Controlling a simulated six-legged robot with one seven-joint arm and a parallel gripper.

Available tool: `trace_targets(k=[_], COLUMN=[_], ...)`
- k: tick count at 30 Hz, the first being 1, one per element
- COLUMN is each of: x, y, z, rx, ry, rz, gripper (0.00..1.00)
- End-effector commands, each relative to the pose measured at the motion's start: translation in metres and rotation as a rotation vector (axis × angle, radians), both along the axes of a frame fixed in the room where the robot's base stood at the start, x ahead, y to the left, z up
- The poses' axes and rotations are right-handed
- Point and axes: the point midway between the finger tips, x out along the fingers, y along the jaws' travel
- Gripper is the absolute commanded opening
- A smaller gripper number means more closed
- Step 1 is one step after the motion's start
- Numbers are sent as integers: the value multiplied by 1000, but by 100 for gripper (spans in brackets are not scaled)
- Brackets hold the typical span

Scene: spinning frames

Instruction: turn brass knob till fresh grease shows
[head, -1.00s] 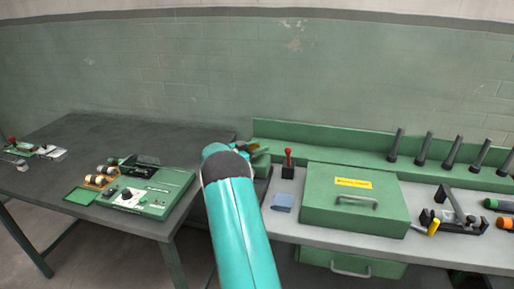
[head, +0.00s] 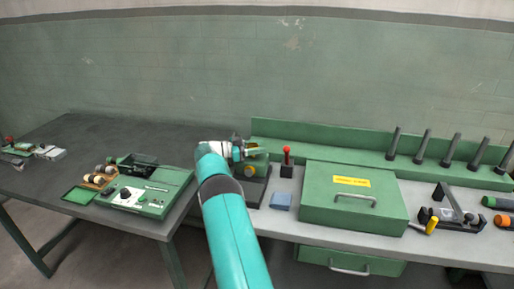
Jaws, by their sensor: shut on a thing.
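My gripper (head: 258,152) is at the end of my teal arm, at the left end of the green-backed bench. It is shut at the top of a small dark device (head: 252,192). A small round brass-yellow part (head: 249,170) shows just below the fingers on this device. What sits between the jaws is small and mostly hidden by the fingers and wrist; it appears to be the brass knob. I cannot make out any grease.
A red-topped lever (head: 287,155) on a black block and a blue pad (head: 281,201) are close to the right. A green chest (head: 330,208) stands beyond. A green instrument case (head: 170,202) lies on the dark table at left.

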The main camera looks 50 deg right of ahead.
Motion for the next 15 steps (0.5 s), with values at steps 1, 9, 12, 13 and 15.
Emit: trace_targets(k=[1,9,12,13,15], x=[-1,-2,-2,-1,-1], y=[-1,-1,-1,-1,-1], z=[-2,-3,-2,-2,-2], rx=[3,3,3,2,2], ry=[2,4,3,2,2], rz=[-2,-2,-1,-1,-1], gripper=[20,51,65,65,65])
